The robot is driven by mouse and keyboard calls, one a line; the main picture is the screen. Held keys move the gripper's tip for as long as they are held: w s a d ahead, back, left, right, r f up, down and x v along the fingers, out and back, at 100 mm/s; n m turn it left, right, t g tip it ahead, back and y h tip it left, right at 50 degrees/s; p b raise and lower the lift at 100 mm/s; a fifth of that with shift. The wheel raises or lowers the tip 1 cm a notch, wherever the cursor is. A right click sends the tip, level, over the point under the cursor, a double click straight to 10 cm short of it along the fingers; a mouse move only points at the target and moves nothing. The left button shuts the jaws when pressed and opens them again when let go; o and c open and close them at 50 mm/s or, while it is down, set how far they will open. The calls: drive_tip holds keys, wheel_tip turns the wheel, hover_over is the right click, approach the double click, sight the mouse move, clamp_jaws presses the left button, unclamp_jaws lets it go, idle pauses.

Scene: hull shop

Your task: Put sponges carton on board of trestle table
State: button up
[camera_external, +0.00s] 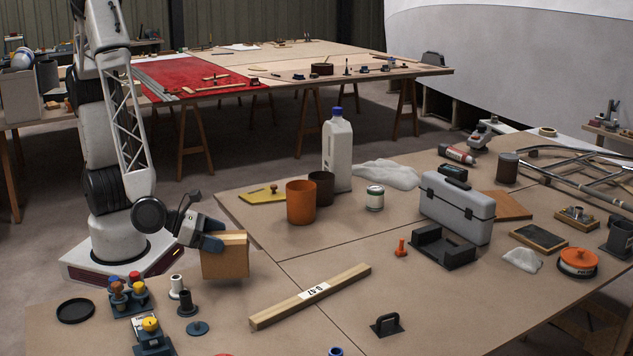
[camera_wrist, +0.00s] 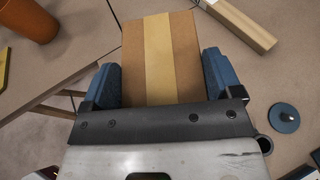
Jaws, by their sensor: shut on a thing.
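The sponges carton is a brown cardboard box with a paler tape strip (camera_external: 225,257). It also shows in the wrist view (camera_wrist: 158,50). My gripper (camera_external: 212,243) is shut on the carton, with one blue finger on each side in the wrist view (camera_wrist: 160,80). The carton is upright near the left edge of the near trestle table's brown board (camera_external: 390,300). I cannot tell whether its underside touches the board.
A wooden bar (camera_external: 310,295) lies right of the carton. Dark and white spools (camera_external: 187,302) and a blue disc (camera_external: 197,328) stand in front-left. An orange pot (camera_external: 300,202) stands behind.

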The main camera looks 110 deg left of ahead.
drive_tip(key=shift+f, duration=1.75)
drive_tip(key=shift+f, duration=0.15)
drive_tip(key=o, duration=1.2)
drive_tip(key=shift+c, duration=0.2)
drive_tip(key=shift+r, duration=0.2)
drive_tip(key=v, duration=1.2)
